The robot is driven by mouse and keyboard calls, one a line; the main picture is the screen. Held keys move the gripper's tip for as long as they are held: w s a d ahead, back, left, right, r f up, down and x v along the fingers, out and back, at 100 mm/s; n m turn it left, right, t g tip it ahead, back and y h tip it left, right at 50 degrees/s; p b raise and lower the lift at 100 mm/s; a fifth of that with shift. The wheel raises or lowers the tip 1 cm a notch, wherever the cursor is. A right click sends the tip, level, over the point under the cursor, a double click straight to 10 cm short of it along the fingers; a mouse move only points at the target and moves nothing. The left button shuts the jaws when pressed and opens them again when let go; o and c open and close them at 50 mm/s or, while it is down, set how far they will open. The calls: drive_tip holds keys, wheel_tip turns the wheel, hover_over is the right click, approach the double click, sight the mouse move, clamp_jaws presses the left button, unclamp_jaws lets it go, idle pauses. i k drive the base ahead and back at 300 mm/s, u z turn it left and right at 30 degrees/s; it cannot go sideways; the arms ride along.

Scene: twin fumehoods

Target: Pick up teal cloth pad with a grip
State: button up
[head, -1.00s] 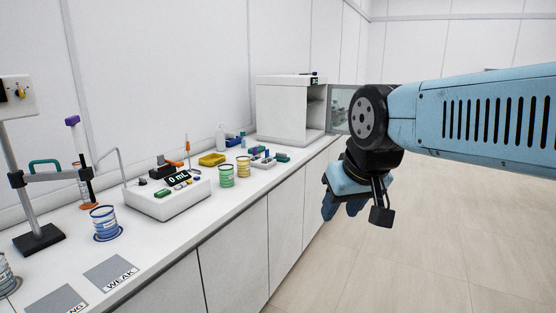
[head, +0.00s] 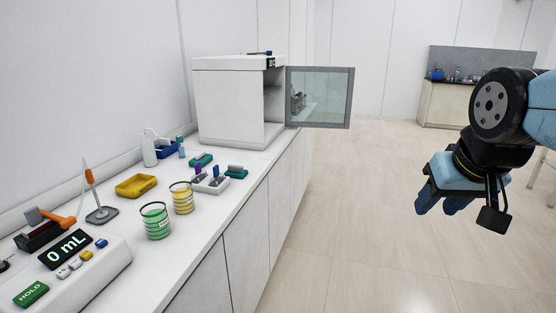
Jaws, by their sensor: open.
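Two small teal pads lie on the white bench in the head view. One teal pad (head: 201,160) lies near the front of the white box-shaped cabinet. The other teal pad (head: 236,173) lies nearer the bench's front edge, with a greyish top part that may be a grip. I cannot tell which one is the cloth pad. My gripper (head: 440,204) hangs over the floor at the right, well away from both pads. It is open, points down and holds nothing that I can see.
The white cabinet (head: 228,105) has its glass door (head: 320,98) swung out over the aisle. A small grey holder (head: 210,185), green beaker (head: 156,222), yellow beaker (head: 182,199) and yellow tray (head: 136,187) stand near the pads. The floor is clear.

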sight(235, 171)
drive_tip(key=z, duration=0.05)
drive_tip(key=i, duration=1.15)
drive_tip(key=u, duration=0.6)
drive_tip(key=i, duration=0.45)
drive_tip(key=u, duration=0.3)
